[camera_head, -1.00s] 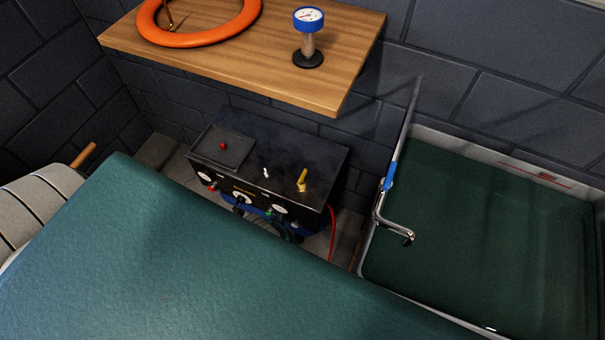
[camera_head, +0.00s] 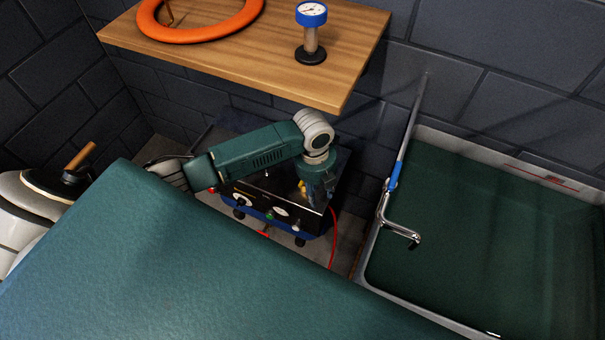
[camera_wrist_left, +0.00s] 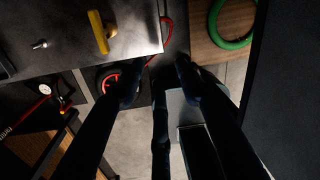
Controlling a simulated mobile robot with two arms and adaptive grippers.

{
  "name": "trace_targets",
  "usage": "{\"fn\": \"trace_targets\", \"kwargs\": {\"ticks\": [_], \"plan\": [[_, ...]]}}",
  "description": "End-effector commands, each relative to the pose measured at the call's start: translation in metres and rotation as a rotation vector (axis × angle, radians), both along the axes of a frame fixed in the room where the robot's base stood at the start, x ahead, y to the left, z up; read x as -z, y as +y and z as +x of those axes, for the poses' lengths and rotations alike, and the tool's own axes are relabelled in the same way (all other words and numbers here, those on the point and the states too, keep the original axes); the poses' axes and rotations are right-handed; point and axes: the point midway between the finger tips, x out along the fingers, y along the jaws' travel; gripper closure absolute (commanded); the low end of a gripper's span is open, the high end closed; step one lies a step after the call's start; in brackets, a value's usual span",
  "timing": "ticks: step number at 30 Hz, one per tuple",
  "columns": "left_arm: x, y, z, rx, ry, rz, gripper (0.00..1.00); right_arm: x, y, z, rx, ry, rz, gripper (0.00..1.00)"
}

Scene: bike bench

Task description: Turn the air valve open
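The air valve, with a yellow handle (camera_head: 302,186), stands on top of the black box (camera_head: 266,190). My left arm partly covers the box in the head view. In the left wrist view the yellow handle (camera_wrist_left: 98,32) is at the top left, on the box's dark top near its edge. My left gripper (camera_head: 318,197) points down beside the handle, to its right in the head view. My right gripper is not in view.
A wooden shelf (camera_head: 240,70) is above and behind the box, with an orange ring (camera_head: 200,36) and a blue gauge (camera_head: 311,14) on it. A sink basin (camera_head: 490,230) with a tap (camera_head: 397,230) is at the right. A red hose (camera_head: 333,240) hangs beside the box.

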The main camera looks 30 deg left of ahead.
Motion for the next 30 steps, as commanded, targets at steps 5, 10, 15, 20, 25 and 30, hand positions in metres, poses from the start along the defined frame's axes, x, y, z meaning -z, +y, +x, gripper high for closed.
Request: {"fn": "trace_targets", "kwargs": {"ticks": [5, 10, 15, 20, 25, 30], "plan": [[-0.014, 0.053, 0.039, 0.257, 0.007, 0.07, 0.65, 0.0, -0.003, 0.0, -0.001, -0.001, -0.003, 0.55], [-0.022, 0.078, 0.055, 0.376, 0.014, 0.09, 0.65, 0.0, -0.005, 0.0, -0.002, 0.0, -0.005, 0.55], [-0.012, 0.081, 0.056, 0.401, 0.018, 0.091, 0.65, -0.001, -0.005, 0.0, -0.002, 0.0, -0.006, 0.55], [0.014, 0.081, 0.056, 0.399, 0.018, 0.09, 0.65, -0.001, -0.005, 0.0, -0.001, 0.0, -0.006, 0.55], [0.038, 0.081, 0.056, 0.399, 0.016, 0.091, 0.65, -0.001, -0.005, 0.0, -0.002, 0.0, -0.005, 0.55], [0.051, 0.081, 0.056, 0.398, 0.015, 0.092, 0.65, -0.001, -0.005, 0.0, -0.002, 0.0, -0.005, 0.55]]}}
